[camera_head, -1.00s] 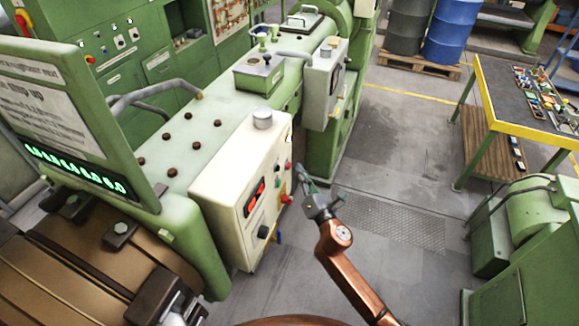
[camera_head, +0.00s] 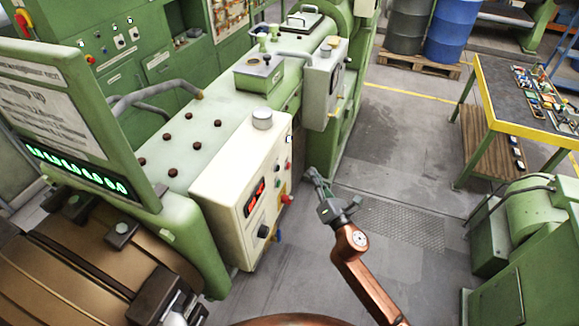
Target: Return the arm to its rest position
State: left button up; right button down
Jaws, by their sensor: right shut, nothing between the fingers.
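My right arm comes up from the bottom edge in the head view. Its right gripper (camera_head: 318,182) is shut and empty, in the air above the floor. It is to the right of the white control box (camera_head: 240,185), apart from it. The control box has a red display, a red knob, a black knob and small buttons on its face. My left gripper does not show clearly in this view.
A green machine (camera_head: 190,140) with a display panel (camera_head: 65,120) fills the left. A yellow-edged table (camera_head: 490,100) with small parts stands at the right, above a green machine (camera_head: 525,230). Barrels (camera_head: 452,35) stand on a pallet at the back. The floor between is clear.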

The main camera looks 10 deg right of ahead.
jog(key=d+f+m+g+h+b, duration=0.15)
jog(key=d+f+m, duration=0.25)
jog(key=f, duration=0.9)
jog(key=d+f+m+g+h+b, duration=0.1)
jog(key=d+f+m+g, duration=0.25)
jog(key=f, duration=0.95)
jog(key=s+d+f+m+g+h+b, duration=0.1)
jog(key=s+d+f+m+g, duration=0.2)
jog(key=s+f, duration=0.7)
jog(key=s+d+f+m+g+h+b, duration=0.1)
jog(key=s+d+f+m, duration=0.3)
jog(key=f, duration=1.3)
jog(key=s+f+m+g+b, duration=0.2)
jog(key=s+f+m+g, duration=0.45)
jog(key=s+f, duration=1.45)
jog(key=s+a+f+m+g, duration=0.1)
jog(key=s+f+m, duration=0.3)
jog(key=s, duration=0.9)
jog(key=s+f+m+g+b, duration=0.1)
jog(key=s+f+m, duration=0.3)
jog(key=s, duration=0.9)
jog(key=shift+a+f+m+g+b, duration=0.3)
jog(key=shift+a+f+g, duration=0.05)
jog(key=shift+f, duration=0.2)
